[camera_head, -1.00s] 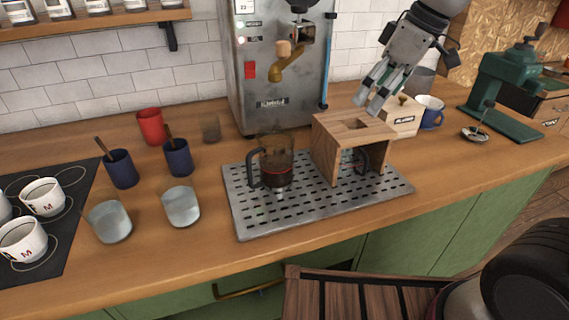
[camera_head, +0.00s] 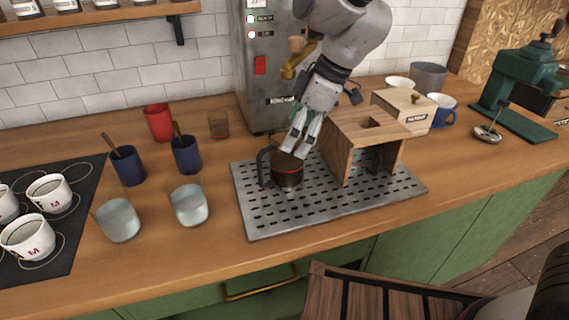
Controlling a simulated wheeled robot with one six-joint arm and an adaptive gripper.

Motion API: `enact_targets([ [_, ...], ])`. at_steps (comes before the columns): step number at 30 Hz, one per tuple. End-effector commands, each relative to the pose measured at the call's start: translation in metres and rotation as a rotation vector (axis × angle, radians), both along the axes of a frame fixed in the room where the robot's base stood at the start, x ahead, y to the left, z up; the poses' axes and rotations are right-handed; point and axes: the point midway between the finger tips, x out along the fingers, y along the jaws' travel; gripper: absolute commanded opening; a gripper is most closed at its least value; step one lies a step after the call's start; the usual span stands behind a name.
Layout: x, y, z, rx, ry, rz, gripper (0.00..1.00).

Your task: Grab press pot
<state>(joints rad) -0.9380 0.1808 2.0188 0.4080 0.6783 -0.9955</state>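The press pot (camera_head: 287,178) is a dark glass pot with a black handle on its left side and a thin red line round it. It stands upright on the perforated metal drip tray (camera_head: 262,222). My gripper (camera_head: 295,150) points down at the pot's upper part from above and covers some of its rim. Its fingers look close together, but the gap between them is hard to see. I cannot tell whether they touch the pot.
A wooden stand (camera_head: 343,150) is close on the pot's right. The steel machine (camera_head: 262,75) rises behind. Dark blue cups (camera_head: 128,166), a red cup (camera_head: 159,122) and clear glasses (camera_head: 189,205) stand to the left. A wooden box (camera_head: 404,110) is behind right.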

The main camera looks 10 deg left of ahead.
Motion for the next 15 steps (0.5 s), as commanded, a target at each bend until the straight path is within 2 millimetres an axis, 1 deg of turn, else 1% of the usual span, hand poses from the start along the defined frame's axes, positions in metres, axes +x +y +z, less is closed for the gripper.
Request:
enact_targets([
  [4, -0.001, 0.006, -0.016, -0.002, 0.003, 0.0, 0.97],
  [9, -0.002, 0.017, -0.043, -0.002, 0.003, -0.001, 0.97],
  [12, -0.002, 0.021, -0.053, -0.002, 0.002, 0.0, 0.97],
  [15, -0.002, 0.023, -0.056, 0.0, 0.0, 0.0, 0.97],
])
